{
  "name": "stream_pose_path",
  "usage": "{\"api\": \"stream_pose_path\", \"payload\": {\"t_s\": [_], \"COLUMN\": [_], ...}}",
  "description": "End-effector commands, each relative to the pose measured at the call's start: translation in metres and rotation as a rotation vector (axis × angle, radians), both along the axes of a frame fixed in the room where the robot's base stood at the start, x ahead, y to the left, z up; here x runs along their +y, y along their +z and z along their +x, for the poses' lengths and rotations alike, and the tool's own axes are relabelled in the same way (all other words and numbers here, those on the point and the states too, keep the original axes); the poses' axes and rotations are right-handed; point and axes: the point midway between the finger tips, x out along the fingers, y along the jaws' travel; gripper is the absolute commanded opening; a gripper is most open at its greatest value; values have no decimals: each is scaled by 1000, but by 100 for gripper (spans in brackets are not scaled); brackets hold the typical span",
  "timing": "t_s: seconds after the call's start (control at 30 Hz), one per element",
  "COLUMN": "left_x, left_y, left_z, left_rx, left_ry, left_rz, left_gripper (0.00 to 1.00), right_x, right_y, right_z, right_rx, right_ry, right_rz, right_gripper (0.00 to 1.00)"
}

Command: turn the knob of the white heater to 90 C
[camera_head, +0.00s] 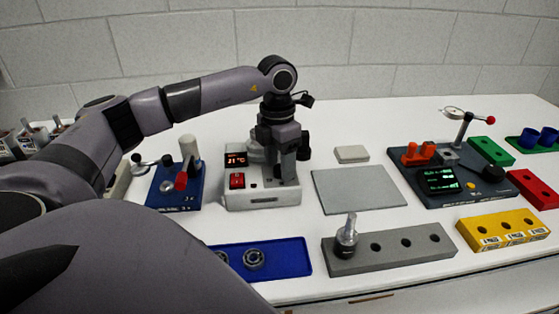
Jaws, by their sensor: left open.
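The white heater (263,202) stands on the table left of the middle. Its small display (235,160) shows red digits that look like 21 °C, and a red switch (237,181) sits below it. My left gripper (287,178) points down over the heater's right front part, with its fingers open. The knob is hidden behind the gripper, so I cannot tell whether the fingers are around it or touching it. My right gripper is not in view.
A grey mat (358,190) lies to the right. A blue tray with bearings (285,257) and a grey block with a standing part (390,250) are in front. A dark display unit (455,185) stands farther right.

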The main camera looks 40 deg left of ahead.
Motion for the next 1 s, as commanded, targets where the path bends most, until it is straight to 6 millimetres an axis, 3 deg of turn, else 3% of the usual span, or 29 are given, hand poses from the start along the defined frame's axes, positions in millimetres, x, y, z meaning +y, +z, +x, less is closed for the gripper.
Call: {"api": "stream_pose_path", "payload": {"t_s": [0.3, 0.47, 0.77, 1.0], "left_x": [0, 0, 0, 0], "left_y": [-4, -4, -3, -3], "left_z": [0, 0, 0, 1], "left_rx": [0, 0, 0, -1], "left_ry": [0, 0, -21, -132], "left_rz": [1, 0, 0, 0], "left_gripper": [53, 1, 0, 0], "right_x": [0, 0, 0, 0], "right_y": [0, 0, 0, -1], "right_z": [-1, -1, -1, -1], "right_rx": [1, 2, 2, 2], "right_ry": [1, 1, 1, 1], "right_rz": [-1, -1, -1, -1], "right_gripper": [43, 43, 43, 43]}}
